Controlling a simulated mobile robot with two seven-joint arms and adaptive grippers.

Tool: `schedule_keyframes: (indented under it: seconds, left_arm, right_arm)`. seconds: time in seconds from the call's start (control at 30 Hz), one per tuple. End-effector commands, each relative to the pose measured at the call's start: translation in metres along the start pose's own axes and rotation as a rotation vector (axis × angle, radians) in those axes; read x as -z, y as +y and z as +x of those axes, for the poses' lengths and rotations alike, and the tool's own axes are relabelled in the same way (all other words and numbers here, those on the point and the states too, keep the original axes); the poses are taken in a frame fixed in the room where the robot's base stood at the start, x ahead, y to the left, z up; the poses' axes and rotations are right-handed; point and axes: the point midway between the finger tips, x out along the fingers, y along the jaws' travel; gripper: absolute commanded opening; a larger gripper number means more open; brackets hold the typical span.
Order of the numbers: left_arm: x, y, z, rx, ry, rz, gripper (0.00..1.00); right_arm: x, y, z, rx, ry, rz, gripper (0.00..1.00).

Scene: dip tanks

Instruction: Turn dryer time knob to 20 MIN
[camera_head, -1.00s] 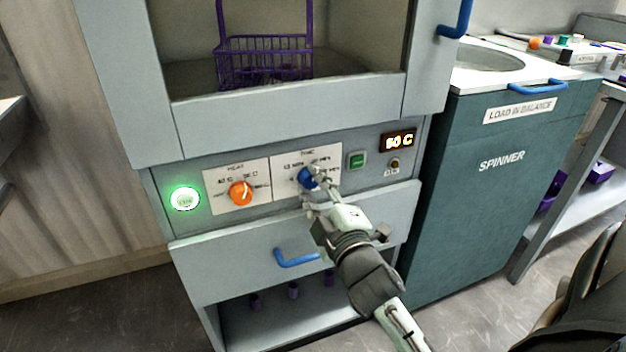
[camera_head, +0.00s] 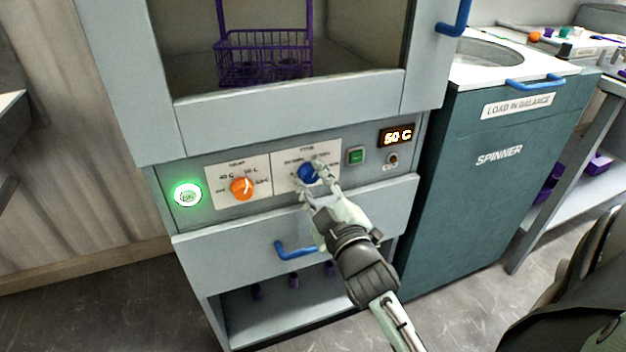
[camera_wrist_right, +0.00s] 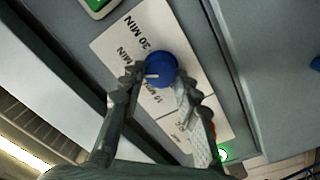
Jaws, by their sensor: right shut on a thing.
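The blue dryer time knob (camera_head: 307,173) sits on the white time label plate (camera_head: 282,178) on the dryer's front panel. In the right wrist view the knob (camera_wrist_right: 163,67) shows a short white mark pointing left. Printed minute labels surround it, and the one at the left is partly hidden by a finger. My right gripper (camera_head: 315,180) reaches it from the lower right, one finger on each side. In the right wrist view the gripper (camera_wrist_right: 159,83) is shut on the knob. My left gripper is not in view.
An orange heat knob (camera_head: 241,188) is left of the time knob, beside a lit green button (camera_head: 187,194). A green switch (camera_head: 355,156) and a 50 C display (camera_head: 397,136) are to the right. A blue drawer handle (camera_head: 294,250) is below. The teal spinner (camera_head: 480,190) stands at right.

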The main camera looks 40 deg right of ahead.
Motion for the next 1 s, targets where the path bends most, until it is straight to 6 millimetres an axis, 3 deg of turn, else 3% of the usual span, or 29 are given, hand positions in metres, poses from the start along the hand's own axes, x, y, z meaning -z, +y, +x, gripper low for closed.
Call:
schedule_keyframes:
  seconds: [0.07, 0.1, 0.27, 0.77, 0.87, 1.0]
  left_arm:
    - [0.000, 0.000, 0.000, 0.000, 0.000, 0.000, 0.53]
    - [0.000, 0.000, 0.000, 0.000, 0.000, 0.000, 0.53]
    - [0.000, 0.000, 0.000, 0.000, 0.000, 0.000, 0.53]
    - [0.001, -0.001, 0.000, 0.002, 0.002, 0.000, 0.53]
    - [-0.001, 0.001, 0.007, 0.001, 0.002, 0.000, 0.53]
    - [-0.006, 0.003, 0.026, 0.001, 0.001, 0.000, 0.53]
  right_arm:
    - [0.000, 0.000, 0.000, 0.001, 0.000, 0.000, 0.03]
    - [0.000, 0.000, 0.000, 0.001, 0.000, 0.000, 0.33]
    - [0.000, 0.000, 0.000, 0.001, 0.000, -0.001, 0.52]
    - [0.000, 0.000, 0.000, 0.000, 0.001, -0.008, 0.53]
    - [-0.002, -0.003, 0.000, 0.001, 0.003, -0.065, 0.53]
    - [-0.005, -0.006, 0.000, 0.002, 0.014, -0.287, 0.53]
